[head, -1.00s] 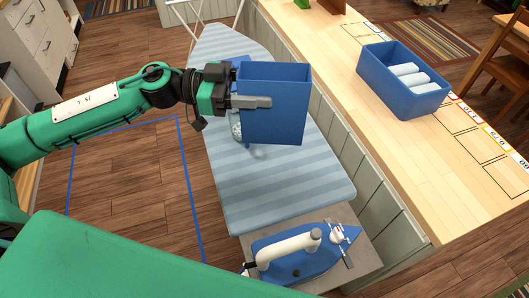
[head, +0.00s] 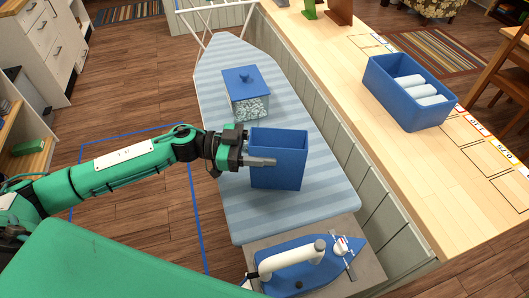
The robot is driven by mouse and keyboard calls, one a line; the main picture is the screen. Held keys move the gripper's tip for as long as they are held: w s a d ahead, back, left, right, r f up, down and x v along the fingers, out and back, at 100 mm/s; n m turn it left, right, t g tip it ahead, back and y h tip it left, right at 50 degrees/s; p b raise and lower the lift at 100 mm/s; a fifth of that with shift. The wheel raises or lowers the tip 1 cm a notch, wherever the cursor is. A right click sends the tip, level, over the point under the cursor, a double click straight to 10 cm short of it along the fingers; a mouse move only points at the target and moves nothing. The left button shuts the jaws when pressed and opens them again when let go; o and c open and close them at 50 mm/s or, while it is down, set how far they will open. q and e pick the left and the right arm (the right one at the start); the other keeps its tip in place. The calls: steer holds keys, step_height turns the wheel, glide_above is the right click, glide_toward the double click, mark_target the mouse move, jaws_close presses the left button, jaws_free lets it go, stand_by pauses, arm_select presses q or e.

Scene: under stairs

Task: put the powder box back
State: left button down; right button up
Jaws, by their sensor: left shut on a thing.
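The powder box (head: 277,168), a blue open-topped box, is upright over the near half of the striped ironing board (head: 236,205). My left gripper (head: 262,161) is shut on its left side. The box's base is at or close above the board; I cannot tell whether it touches. My right gripper is not in view.
A clear container with a blue knobbed lid (head: 245,77) and pale pieces inside stands farther back on the board. A blue iron (head: 325,270) rests at the board's near end. On the wooden counter (head: 395,160) at right, a blue bin (head: 395,96) holds white rolls.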

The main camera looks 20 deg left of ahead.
arm_select(q)
steer(key=shift+f, duration=0.95)
steer(key=shift+f, duration=0.15)
steer(key=c, duration=0.5)
jaws_free()
steer(key=shift+f, duration=0.1)
